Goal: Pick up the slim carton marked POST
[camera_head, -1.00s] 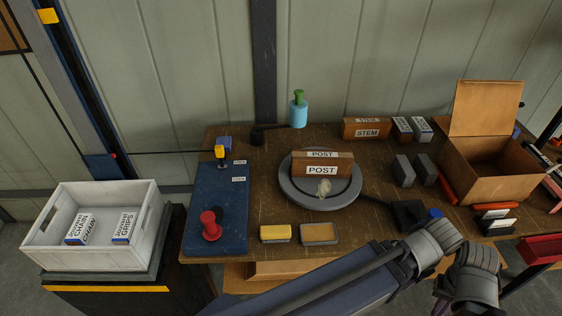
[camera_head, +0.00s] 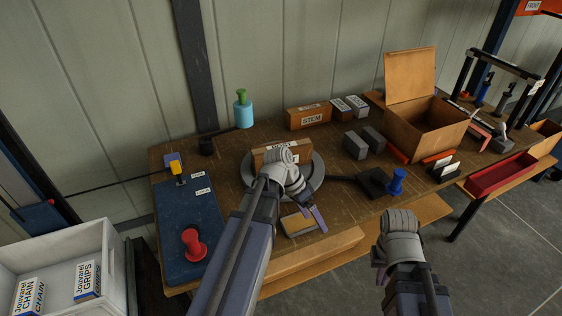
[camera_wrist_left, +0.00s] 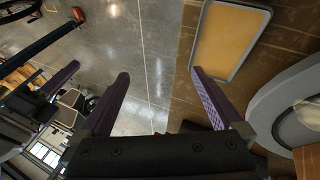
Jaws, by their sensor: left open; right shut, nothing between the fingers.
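The slim brown carton marked POST (camera_head: 268,157) stands on the grey round plate (camera_head: 318,182) on the workbench. My left forearm and wrist cover its lower front and right part. My left gripper (camera_head: 317,219) is open and empty, in front of the plate and to the right of the carton. In the left wrist view its two purple fingers (camera_wrist_left: 158,85) are spread with nothing between them. The plate (camera_wrist_left: 262,112) and a brown piece, probably the carton (camera_wrist_left: 309,162), lie at the right edge there. My right gripper (camera_head: 384,275) is mostly hidden behind its wrist, off the bench's front edge; it is shut and empty.
A shallow yellow-topped tray (camera_head: 298,224) lies by my left gripper. A blue mat (camera_head: 190,240) with a red knob (camera_head: 193,244) is left. A STEM carton (camera_head: 308,117), grey blocks (camera_head: 356,146) and an open box (camera_head: 425,128) stand behind and right. A white crate (camera_head: 60,245) is at lower left.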

